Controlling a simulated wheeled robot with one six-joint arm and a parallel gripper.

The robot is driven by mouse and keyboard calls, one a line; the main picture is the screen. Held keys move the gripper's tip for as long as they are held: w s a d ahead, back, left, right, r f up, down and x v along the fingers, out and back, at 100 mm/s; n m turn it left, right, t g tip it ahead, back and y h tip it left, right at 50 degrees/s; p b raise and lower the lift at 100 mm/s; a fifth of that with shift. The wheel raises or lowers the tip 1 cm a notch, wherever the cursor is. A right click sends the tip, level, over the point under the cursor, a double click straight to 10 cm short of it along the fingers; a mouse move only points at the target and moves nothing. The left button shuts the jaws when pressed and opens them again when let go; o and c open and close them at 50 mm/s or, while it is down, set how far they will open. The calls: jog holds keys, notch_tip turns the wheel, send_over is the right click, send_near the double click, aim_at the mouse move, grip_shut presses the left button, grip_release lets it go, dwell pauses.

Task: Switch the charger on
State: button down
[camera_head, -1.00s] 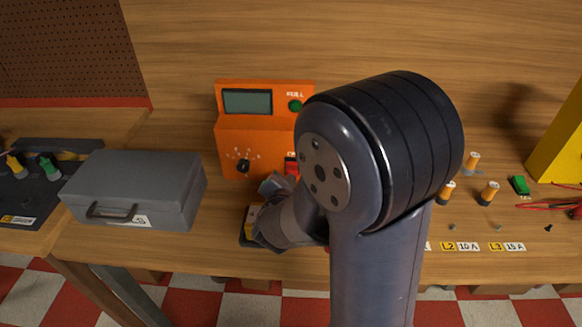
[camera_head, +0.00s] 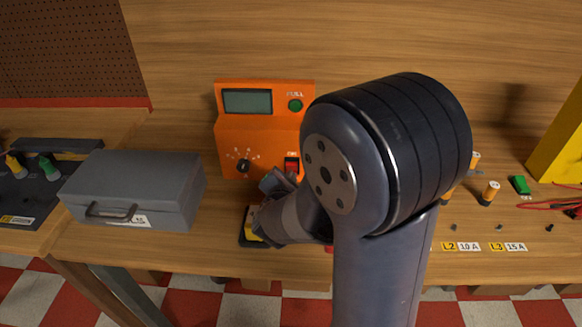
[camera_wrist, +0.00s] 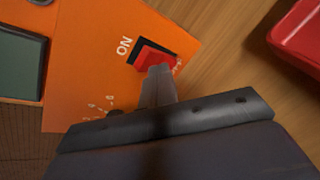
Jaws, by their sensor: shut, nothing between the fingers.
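The charger (camera_head: 266,137) is an orange box at the back of the bench, with a grey screen, a green FULL button and a black dial. Its red rocker switch (camera_head: 291,164) sits low on the right of the front. In the wrist view the red switch (camera_wrist: 155,54) lies beside the word ON. My gripper (camera_wrist: 159,71) is shut and empty, its fingertips at the lower edge of the switch; whether they touch it I cannot tell. In the head view my gripper (camera_head: 274,181) is just below and left of the switch, partly hidden by my wrist.
A grey case (camera_head: 136,188) stands left of the charger. A red object (camera_wrist: 298,38) shows at the wrist view's upper right. Orange-and-black posts (camera_head: 490,193), a green clip (camera_head: 520,185) and red leads lie on the right. My arm hides the bench's middle.

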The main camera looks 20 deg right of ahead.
jog(key=shift+w+d+r, duration=0.1)
jog(key=shift+w+r, duration=0.1)
jog(key=shift+w, duration=0.2)
dwell(0.3)
jog(key=shift+s+a+f+b, duration=0.2)
jog(key=shift+s+b, duration=0.1)
jog(key=shift+s, duration=0.1)
jog(key=shift+s+a+f+b, duration=0.1)
jog(key=shift+s+f+b, duration=0.1)
jog(key=shift+s+b, duration=0.15)
jog(key=shift+s+a+f+b, duration=0.15)
jog(key=shift+s+f+b, duration=0.2)
jog(key=shift+s, duration=0.15)
jog(key=shift+s+a+f+b, duration=0.15)
jog(key=shift+s+f+b, duration=0.15)
jog(key=shift+s, duration=0.25)
jog(key=shift+s+a+f+b, duration=0.15)
jog(key=shift+s+a+b, duration=0.1)
jog(key=shift+s, duration=0.35)
jog(key=shift+s+a+f+b, duration=0.1)
jog(key=shift+s+f+b, duration=0.2)
jog(key=shift+s, duration=0.25)
jog(key=shift+r, duration=0.15)
